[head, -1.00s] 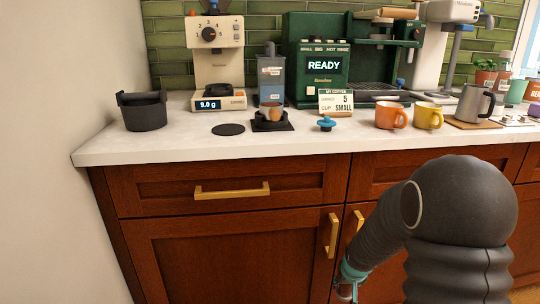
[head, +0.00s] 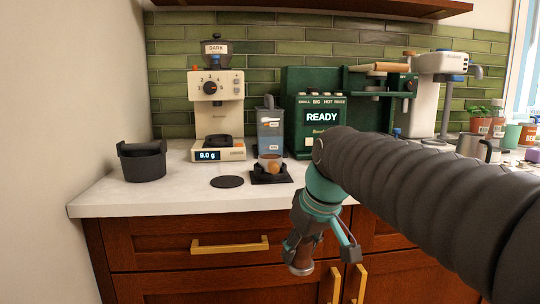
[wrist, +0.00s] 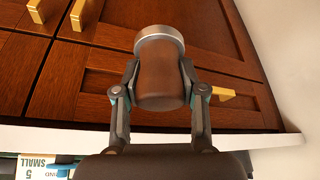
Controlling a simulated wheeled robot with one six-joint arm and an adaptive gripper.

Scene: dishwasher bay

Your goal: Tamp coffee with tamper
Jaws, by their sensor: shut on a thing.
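My gripper (head: 304,238) hangs in front of the counter's front edge, before the drawers. It is shut on the tamper (head: 300,264), which has a brown handle and a silver metal end. In the wrist view the two fingers (wrist: 160,85) press on either side of the brown handle (wrist: 160,75), with the silver end (wrist: 158,38) clear beyond them. On the counter, a black stand (head: 271,177) holds a small brown-and-grey holder (head: 271,162). The stand is up and left of my gripper. I cannot make out the coffee inside.
A black bin (head: 143,162) stands at the left. A flat black disc (head: 227,182) lies beside the stand. Behind are a grinder (head: 217,104) with a scale reading 9.0 g, a tool caddy (head: 270,130) and a green coffee machine (head: 321,115).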

